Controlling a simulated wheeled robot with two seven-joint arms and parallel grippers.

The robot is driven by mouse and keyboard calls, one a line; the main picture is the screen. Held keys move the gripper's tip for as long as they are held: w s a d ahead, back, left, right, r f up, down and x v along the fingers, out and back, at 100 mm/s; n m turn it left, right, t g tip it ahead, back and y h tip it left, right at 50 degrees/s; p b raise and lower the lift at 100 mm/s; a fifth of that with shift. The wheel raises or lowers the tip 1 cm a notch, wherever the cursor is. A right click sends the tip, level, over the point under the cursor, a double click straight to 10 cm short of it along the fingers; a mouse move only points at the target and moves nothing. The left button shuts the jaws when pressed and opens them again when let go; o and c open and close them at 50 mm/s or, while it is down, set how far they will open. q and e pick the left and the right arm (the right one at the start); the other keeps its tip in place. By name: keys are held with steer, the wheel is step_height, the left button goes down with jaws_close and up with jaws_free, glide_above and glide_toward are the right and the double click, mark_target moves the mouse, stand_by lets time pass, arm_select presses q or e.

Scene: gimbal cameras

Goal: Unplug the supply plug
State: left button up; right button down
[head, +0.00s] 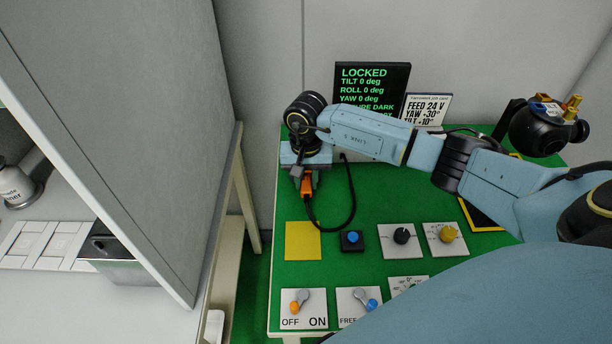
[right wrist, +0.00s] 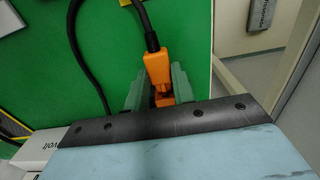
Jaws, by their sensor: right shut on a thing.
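The supply plug is orange with a black cable (head: 352,205). In the head view the plug (head: 307,185) shows just below my right gripper (head: 306,173), at the left of the green table. In the right wrist view the plug (right wrist: 157,64) sits between the two grey-green fingers of my right gripper (right wrist: 157,82), which is shut on it. More orange shows deeper between the fingers. The gripper and wrist hide the socket, so I cannot tell whether the plug is seated. My left gripper is not in view.
A yellow square (head: 302,240), a blue button (head: 352,238), knobs and two levers lie on the green table (head: 375,270). A display (head: 372,88) reading LOCKED and a FEED 24 V card (head: 426,108) stand behind. A black gimbal camera (head: 540,128) is at the right. A grey partition (head: 130,110) rises at the left.

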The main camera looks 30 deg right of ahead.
mark_target(307, 196)
steer(key=shift+s+a, duration=0.2)
steer(key=shift+s, duration=0.1)
stand_by(0.4)
steer(key=shift+s+a+p, duration=0.2)
steer(key=shift+s+p, duration=0.1)
steer(key=shift+p, duration=0.05)
steer(key=shift+s+a+p, duration=0.45)
steer(key=shift+s+a, duration=0.05)
steer(key=shift+s, duration=0.4)
steer(key=shift+r, duration=0.1)
steer(key=shift+r+p, duration=1.15)
steer(key=shift+r, duration=0.75)
steer(key=shift+a, duration=0.1)
